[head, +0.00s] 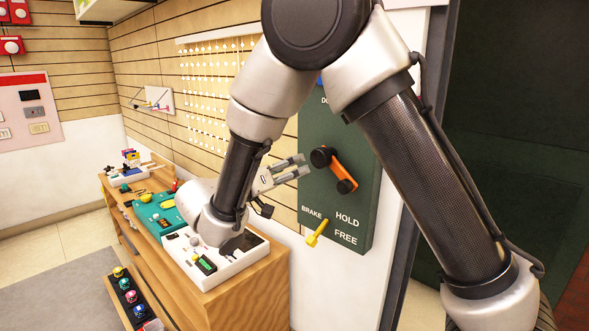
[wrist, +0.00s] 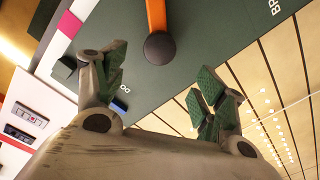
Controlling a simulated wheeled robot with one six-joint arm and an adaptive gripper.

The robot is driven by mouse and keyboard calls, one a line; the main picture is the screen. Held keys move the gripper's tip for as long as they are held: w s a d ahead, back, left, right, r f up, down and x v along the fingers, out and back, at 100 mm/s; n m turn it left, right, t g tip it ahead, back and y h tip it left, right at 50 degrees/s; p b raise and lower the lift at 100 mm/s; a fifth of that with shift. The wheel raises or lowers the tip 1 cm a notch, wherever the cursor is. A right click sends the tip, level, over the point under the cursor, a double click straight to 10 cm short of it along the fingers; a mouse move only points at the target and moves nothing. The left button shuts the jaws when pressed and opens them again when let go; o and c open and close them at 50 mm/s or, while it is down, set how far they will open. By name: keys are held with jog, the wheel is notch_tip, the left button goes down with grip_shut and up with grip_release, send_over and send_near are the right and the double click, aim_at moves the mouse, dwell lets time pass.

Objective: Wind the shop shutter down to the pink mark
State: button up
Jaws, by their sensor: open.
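A dark green winch panel (head: 345,120) on the wall carries an orange crank (head: 335,172) with black round ends. Its black knob (head: 321,157) faces my gripper (head: 302,165), which is open and empty just left of it. In the wrist view the knob (wrist: 160,47) shows ahead of the gap between my fingers (wrist: 160,88), apart from both. A yellow brake lever (head: 317,233) sits low on the panel near the words BRAKE, HOLD and FREE; I cannot tell its setting. A pink patch (wrist: 70,24) shows on a white strip in the wrist view. The shutter cannot be identified with certainty.
Slatted wall with rows of hooks (head: 215,85) lies behind. A dark opening or surface (head: 515,130) fills the right side.

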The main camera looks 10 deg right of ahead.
aim_at(317, 158)
jog(key=x, duration=1.2)
jog(key=shift+w+d+r, duration=0.1)
jog(key=shift+w+r, duration=0.1)
jog(key=c, duration=1.5)
jog(key=shift+o, duration=0.2)
